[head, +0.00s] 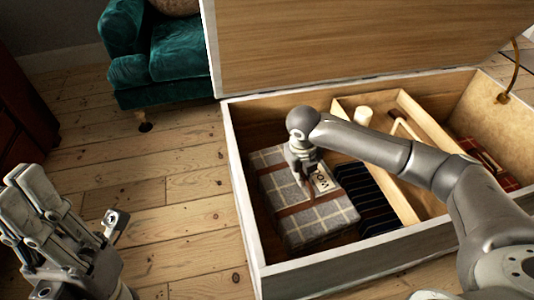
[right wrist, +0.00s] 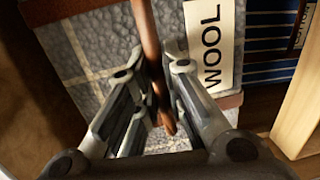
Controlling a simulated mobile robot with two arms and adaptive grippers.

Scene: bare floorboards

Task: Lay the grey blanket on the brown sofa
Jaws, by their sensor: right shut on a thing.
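The folded grey blanket (head: 290,220), checked with pale lines, lies in the open chest. It has a brown strap and a "WOOL" label, and its grey cloth also fills the upper left of the right wrist view (right wrist: 95,50). My right gripper (head: 303,172) reaches down over it and is shut on its upright brown carrying handle (right wrist: 155,55). My left gripper (head: 76,208) is open and empty over the floor at lower left. No brown sofa shows; a teal velvet seat (head: 180,50) stands at the back left, partly hidden by the lid.
The chest (head: 244,215) has a raised wooden lid (head: 350,40) and wooden dividers. A dark blue striped folded cloth (head: 365,200) lies right of the blanket, and a red checked one (head: 490,160) farther right. Dark reddish-brown furniture (head: 20,110) stands at the left edge. Floorboards left of the chest are clear.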

